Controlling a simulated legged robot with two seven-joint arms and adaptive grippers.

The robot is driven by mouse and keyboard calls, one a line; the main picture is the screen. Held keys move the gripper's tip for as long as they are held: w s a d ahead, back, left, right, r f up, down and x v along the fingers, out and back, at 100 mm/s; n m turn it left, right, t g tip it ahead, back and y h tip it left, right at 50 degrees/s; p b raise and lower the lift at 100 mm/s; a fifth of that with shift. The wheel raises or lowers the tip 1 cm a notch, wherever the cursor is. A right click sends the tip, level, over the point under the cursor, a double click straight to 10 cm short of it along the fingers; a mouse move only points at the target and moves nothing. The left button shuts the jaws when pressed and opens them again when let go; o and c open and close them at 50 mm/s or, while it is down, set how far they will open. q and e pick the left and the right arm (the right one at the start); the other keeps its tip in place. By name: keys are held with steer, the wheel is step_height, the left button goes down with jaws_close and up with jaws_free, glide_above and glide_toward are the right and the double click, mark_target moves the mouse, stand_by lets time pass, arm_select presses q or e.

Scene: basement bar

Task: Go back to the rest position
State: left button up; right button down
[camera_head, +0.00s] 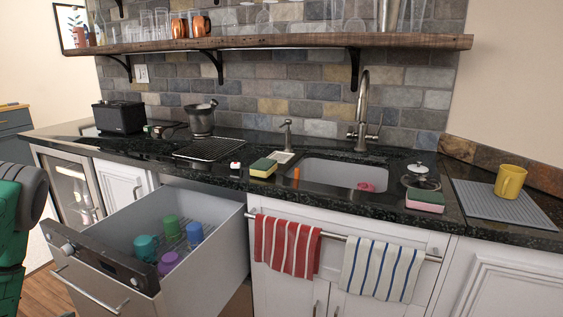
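Neither of my grippers shows in the head view. No part of my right arm is visible. The drawer dishwasher (213,262) stands pulled open, with a teal cup (146,247), a green cup (172,228), a blue cup (195,233) and a purple cup (168,263) inside. A yellow mug (510,181) stands on a grey drying mat (484,205) on the right counter.
The sink (330,174) holds a pink item (366,187) and an orange item (296,174). Sponges (263,167) (425,200) lie beside it. Two striped towels (286,246) (381,269) hang on a rail. The open drawer juts into the floor space. A shelf (270,42) with glasses runs above.

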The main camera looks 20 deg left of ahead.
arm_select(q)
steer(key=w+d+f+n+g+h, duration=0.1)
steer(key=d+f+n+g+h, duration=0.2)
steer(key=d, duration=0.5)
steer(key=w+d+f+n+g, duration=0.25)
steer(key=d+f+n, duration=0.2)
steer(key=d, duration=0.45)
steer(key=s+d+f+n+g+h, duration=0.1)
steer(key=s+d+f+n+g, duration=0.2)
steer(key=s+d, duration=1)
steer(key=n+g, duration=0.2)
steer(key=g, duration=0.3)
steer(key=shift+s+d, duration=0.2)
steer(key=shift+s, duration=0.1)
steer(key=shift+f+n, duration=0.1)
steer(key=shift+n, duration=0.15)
